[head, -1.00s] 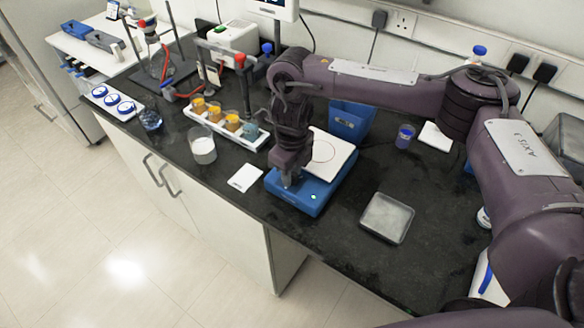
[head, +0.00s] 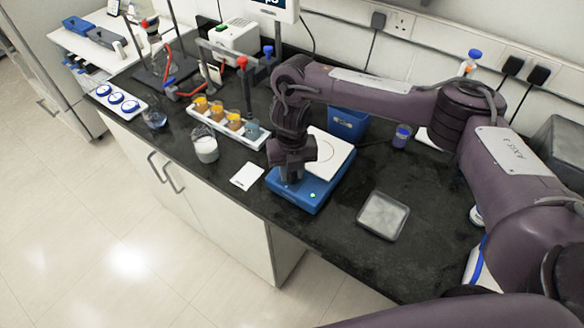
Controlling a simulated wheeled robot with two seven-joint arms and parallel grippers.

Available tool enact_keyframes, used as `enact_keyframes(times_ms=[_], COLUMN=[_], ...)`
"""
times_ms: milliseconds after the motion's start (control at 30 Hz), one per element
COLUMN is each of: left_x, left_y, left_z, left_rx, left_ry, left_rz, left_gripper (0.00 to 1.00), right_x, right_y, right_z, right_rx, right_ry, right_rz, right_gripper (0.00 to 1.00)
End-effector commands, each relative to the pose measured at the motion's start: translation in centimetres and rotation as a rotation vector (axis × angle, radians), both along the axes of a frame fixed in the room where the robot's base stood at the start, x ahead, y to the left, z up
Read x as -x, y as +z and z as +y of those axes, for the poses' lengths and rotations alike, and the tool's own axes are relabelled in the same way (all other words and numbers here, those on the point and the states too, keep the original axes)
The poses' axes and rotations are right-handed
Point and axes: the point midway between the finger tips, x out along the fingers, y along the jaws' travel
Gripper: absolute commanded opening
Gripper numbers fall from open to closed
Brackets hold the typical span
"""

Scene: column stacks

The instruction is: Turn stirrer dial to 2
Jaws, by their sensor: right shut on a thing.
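The stirrer (head: 299,194) is a blue box with a square white top plate (head: 331,157) on the black bench. A small green light shows on its front face. My right gripper (head: 291,178) points down over the front left part of the stirrer and is shut. What it holds is the stirrer's dial by its place, but the dial and its marks are hidden behind the gripper. My left gripper is not in view.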

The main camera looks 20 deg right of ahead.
Motion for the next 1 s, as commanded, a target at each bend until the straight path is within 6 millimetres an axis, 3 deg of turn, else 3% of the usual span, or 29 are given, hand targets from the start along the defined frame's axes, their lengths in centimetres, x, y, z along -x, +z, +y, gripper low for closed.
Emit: enact_keyframes(times_ms=[667,700,867,1000], left_x=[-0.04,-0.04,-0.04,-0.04], left_y=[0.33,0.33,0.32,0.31], left_z=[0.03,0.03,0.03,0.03], left_rx=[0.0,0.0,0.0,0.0], left_ry=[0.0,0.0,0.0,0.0], left_rz=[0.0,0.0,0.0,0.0], left_gripper=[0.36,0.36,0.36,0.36], right_x=[-0.37,-0.37,-0.24,-0.16], right_y=[0.34,0.34,0.24,0.15], right_z=[0.01,0.01,-0.01,0.0], right_rx=[-0.002,-0.002,-0.001,0.0], right_ry=[-0.066,-0.066,-0.065,-0.064], right_rz=[-0.011,-0.011,-0.007,-0.005], right_gripper=[0.05,0.3,0.5,0.5])
